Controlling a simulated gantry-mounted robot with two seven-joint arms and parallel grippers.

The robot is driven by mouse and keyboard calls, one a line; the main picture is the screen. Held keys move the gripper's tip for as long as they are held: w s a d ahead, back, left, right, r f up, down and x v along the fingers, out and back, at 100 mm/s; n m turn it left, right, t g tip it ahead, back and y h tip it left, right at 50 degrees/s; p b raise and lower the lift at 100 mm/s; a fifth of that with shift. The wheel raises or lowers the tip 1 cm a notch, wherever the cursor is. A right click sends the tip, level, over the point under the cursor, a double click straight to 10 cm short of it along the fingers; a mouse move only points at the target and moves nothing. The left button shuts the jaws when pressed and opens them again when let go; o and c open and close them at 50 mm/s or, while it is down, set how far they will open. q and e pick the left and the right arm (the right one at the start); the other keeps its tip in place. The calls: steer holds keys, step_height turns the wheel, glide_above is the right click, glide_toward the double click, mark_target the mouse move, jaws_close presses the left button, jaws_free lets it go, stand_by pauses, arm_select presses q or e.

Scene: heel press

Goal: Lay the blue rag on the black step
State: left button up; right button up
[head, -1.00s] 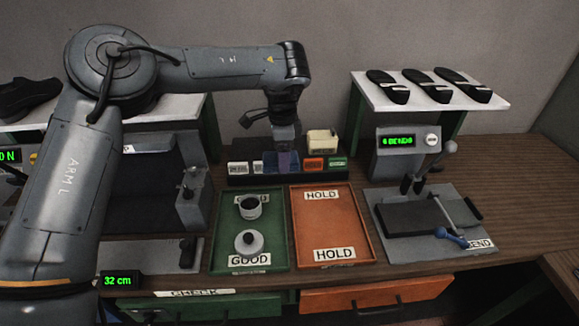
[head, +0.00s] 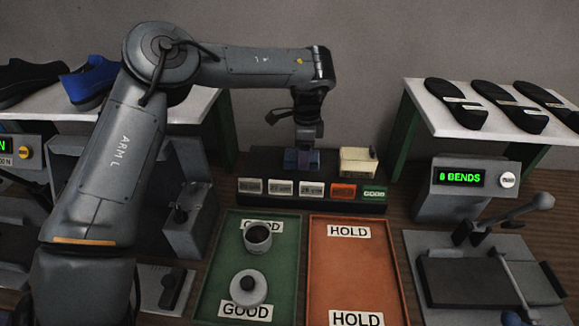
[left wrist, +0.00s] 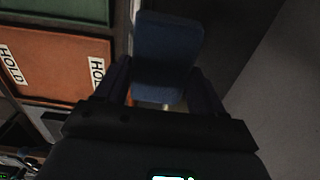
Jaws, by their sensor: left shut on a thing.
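The blue rag (head: 291,160) is a small dark blue folded piece at the back of the bench. My left gripper (head: 305,148) points down from above and is shut on it. The left wrist view shows the rag (left wrist: 168,45) as a flat blue pad between the two dark fingers (left wrist: 163,85). The black step (head: 260,165) is a stepped black block with a row of labels on its front. The rag is over its upper part, behind the labels; I cannot tell if it touches. My right gripper is not in view.
A cream box (head: 358,162) stands on the step, right of the rag. In front lie a green tray (head: 210,270) with two small round parts and an empty orange tray (head: 385,270). A bend tester (head: 450,190) stands at right, below a white shelf with soles (head: 455,103).

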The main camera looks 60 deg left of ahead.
arm_select(q)
glide_above(285, 174)
step_height(285, 174, down, 4)
steer(key=shift+d, duration=0.1)
steer(key=shift+f+b, duration=0.6)
steer(key=shift+f, duration=1.4)
steer(key=shift+f, duration=0.15)
steer(key=o, duration=1)
